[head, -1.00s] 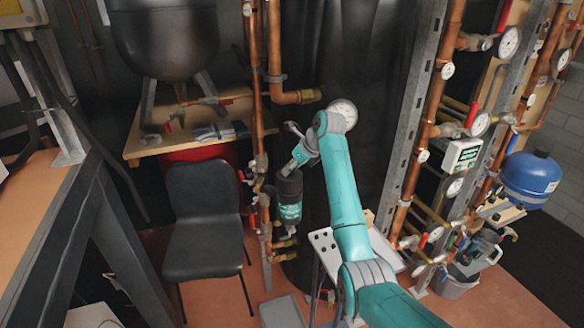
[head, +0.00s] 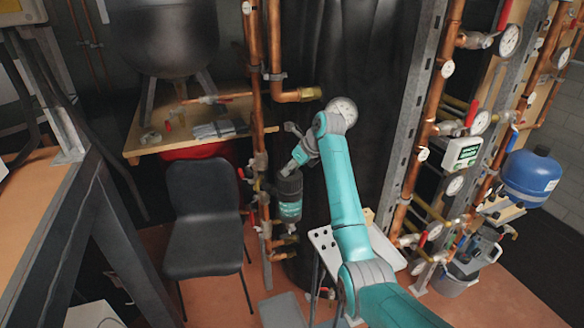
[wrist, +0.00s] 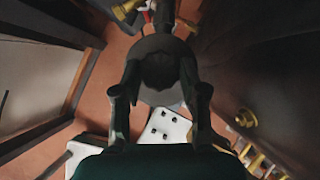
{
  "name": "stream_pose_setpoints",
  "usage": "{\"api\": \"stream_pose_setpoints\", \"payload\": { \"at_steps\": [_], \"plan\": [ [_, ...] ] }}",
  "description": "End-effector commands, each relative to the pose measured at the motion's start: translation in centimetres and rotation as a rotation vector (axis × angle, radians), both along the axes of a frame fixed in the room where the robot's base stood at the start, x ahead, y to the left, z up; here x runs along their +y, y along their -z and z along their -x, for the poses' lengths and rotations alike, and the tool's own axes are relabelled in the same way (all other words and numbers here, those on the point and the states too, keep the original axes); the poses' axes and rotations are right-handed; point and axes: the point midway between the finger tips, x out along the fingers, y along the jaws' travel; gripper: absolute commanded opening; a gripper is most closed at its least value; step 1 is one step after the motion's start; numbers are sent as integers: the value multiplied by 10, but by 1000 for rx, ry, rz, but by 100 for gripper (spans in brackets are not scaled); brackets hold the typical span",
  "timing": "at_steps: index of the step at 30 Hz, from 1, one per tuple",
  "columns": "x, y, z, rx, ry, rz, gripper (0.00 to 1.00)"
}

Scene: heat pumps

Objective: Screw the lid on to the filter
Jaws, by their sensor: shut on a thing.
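In the wrist view the round dark lid (wrist: 160,92) lies between my two fingers. My gripper (wrist: 160,72) is shut on the lid, one finger at each side. In the head view my gripper (head: 294,168) reaches the lid from above. The thread and any gap between lid and canister are too small to tell.
Copper pipes (head: 256,130) run vertically close behind the filter. A black chair (head: 203,205) stands to the left, and a white perforated plate (head: 325,243) lies below my arm. A rack of pipes and gauges (head: 430,150) stands to the right.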

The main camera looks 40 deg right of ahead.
Motion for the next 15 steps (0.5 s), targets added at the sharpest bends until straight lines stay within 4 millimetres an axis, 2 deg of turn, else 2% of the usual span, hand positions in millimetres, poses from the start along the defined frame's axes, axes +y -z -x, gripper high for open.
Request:
{"api": "stream_pose_setpoints", "payload": {
  "at_steps": [15],
  "plan": [
    [1, 3, 0, 1, 35, 2, 1]
  ]
}}
